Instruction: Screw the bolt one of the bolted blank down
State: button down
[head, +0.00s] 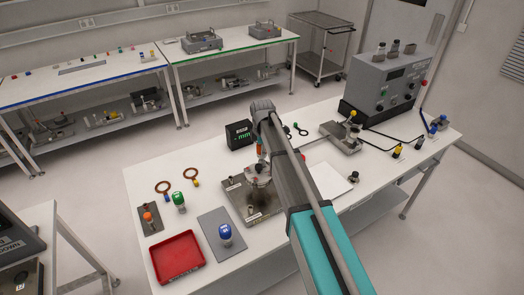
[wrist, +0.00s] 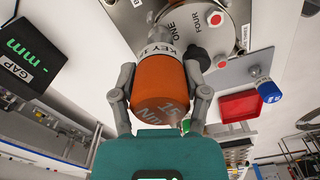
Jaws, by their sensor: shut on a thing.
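My gripper (wrist: 161,98) is shut on an orange-handled key (wrist: 160,88), with one finger on each side of its handle. The key's grey collar reads "KEY". Its far end points at the round bolted blank (wrist: 195,20), close to the label "ONE". The bolt under the key is hidden, and I cannot tell whether the key sits on it. The blank carries "ONE" and "FOUR" labels and a red-topped part. In the head view the blank (head: 258,171) sits on a grey base plate (head: 238,192), with the orange key upright over it.
A black gap display (head: 240,134) stands behind the blank. In front are a red tray (head: 178,256), a blue-topped part (head: 225,232) on a grey plate and a green-topped part (head: 179,199). A grey control box (head: 385,82) stands at the back right.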

jog(key=shift+w+r, duration=0.1)
jog(key=shift+r, duration=0.1)
jog(key=shift+w+r+p, duration=0.1)
jog(key=shift+r+p, duration=0.2)
jog(key=shift+p, duration=0.25)
jog(key=shift+s+r+p, duration=0.25)
jog(key=shift+r+p, duration=0.1)
jog(key=shift+r, duration=0.15)
jog(key=shift+w+r, duration=0.1)
jog(key=shift+r, duration=0.05)
jog(key=shift+r+p, duration=2.4)
jog(key=shift+p, duration=0.15)
